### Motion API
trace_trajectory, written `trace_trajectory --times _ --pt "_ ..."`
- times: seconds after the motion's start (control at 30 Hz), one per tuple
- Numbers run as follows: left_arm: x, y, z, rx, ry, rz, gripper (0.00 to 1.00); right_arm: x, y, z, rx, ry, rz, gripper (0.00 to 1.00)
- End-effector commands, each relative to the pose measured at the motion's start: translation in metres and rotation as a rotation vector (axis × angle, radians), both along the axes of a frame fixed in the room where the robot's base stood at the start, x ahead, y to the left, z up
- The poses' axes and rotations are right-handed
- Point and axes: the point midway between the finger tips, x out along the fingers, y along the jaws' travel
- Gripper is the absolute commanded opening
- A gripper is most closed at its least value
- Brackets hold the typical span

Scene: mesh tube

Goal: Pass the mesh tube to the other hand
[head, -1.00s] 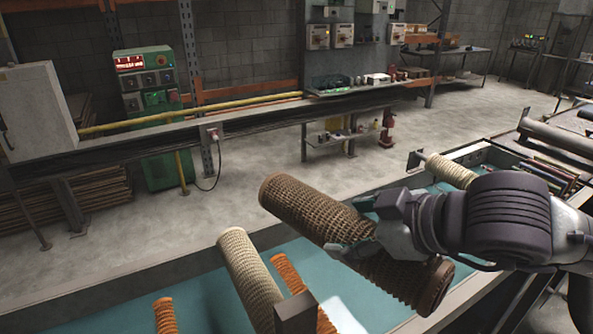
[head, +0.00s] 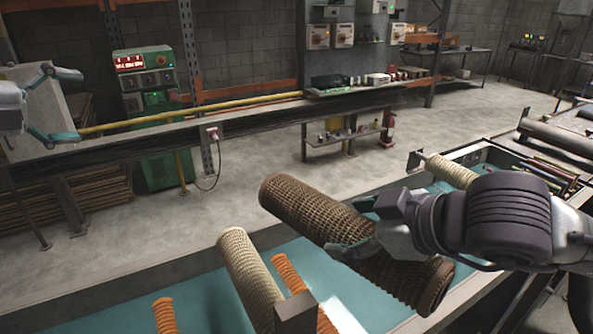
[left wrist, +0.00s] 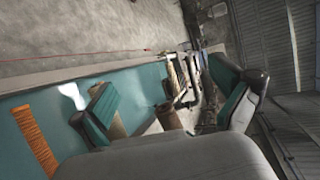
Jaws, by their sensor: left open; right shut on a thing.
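The brown mesh tube (head: 310,212) is held tilted above the teal surface in the head view, its far end up and to the left, its near end down and to the right. My right gripper (head: 352,232) is shut around its middle, and its fingers hide part of the mesh. My left gripper (head: 80,106) is open and empty at the upper left, well apart from the tube. Its two open fingers also show in the left wrist view (left wrist: 168,82), where several small tube shapes appear between them; I cannot tell which is the held one.
A cream tube (head: 248,275) and orange tubes (head: 290,275) (head: 164,316) are on the teal bench (head: 205,300) below. Another cream tube (head: 450,171) lies at the right. A dark block (head: 296,312) stands at the front. The space between my grippers is clear.

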Motion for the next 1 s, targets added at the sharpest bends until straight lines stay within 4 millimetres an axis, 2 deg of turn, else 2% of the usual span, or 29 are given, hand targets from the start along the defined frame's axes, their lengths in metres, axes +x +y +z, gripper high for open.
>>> trace_trajectory --times 0.03,0.23,0.4,0.5,0.6,0.7,0.83,1.0 --pt "0.006 -0.032 -0.007 -0.034 0.060 -0.060 1.00 0.000 0.000 0.001 0.001 -0.003 0.000 0.10" --pt "0.009 -0.149 -0.033 -0.082 0.329 -0.248 1.00 0.000 0.000 0.001 0.001 -0.003 0.000 0.10" --pt "-0.013 -0.246 -0.047 -0.017 0.553 -0.370 1.00 0.000 0.000 0.001 0.001 -0.003 0.000 0.10" --pt "-0.032 -0.294 -0.055 0.057 0.669 -0.408 1.00 0.000 0.000 0.001 0.001 -0.003 0.000 0.10" --pt "-0.051 -0.331 -0.063 0.139 0.762 -0.423 1.00 0.000 0.000 0.001 0.001 -0.003 0.000 0.10" --pt "-0.067 -0.355 -0.069 0.211 0.825 -0.417 1.00 0.000 0.000 0.001 0.001 -0.003 0.000 0.10" --pt "-0.079 -0.371 -0.075 0.267 0.869 -0.404 1.00 0.000 0.000 0.001 0.001 -0.003 0.000 0.10" --pt "-0.082 -0.381 -0.088 0.282 0.884 -0.400 1.00 0.000 0.000 0.001 0.002 -0.003 0.001 0.10"
